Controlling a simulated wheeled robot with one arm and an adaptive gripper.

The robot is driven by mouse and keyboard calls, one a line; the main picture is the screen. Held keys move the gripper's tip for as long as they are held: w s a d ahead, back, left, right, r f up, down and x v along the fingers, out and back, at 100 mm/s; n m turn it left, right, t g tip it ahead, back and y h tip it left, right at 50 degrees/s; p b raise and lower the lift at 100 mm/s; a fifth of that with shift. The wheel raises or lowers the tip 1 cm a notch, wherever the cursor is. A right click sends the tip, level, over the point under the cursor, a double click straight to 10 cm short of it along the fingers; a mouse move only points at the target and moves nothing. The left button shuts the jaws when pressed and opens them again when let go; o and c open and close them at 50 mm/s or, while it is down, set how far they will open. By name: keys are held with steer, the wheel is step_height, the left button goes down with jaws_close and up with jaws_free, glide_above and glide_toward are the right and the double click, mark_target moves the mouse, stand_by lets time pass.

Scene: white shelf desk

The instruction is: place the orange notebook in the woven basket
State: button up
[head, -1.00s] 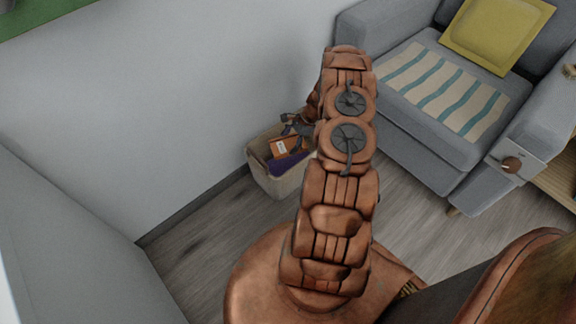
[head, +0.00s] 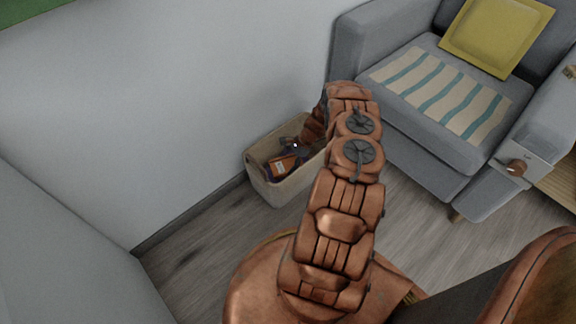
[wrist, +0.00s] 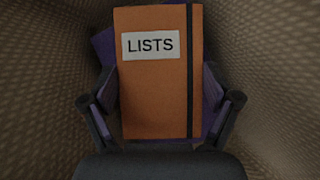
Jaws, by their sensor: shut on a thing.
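The orange notebook (wrist: 158,90) has a white "LISTS" label and a dark elastic band. My gripper (wrist: 160,110) is shut on it, one finger at each side edge. In the head view the notebook (head: 284,166) is inside the woven basket (head: 290,190), below the rim, with my gripper (head: 290,150) reaching in from above. In the wrist view the woven walls of the basket (wrist: 50,80) surround the notebook on both sides. A purple item (wrist: 212,105) shows behind the notebook. I cannot tell whether the notebook touches the basket floor.
The basket stands on the wood floor against the white wall (head: 180,100). A grey sofa (head: 440,130) with a striped cloth (head: 450,92) and a yellow cushion (head: 495,35) is at the right. Bare floor (head: 200,240) lies in front of the basket.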

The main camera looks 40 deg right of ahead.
steer(key=shift+f, duration=0.7)
steer(key=shift+f, duration=0.55)
steer(key=o, duration=1.1)
steer(key=shift+o, duration=0.2)
steer(key=shift+r, duration=0.15)
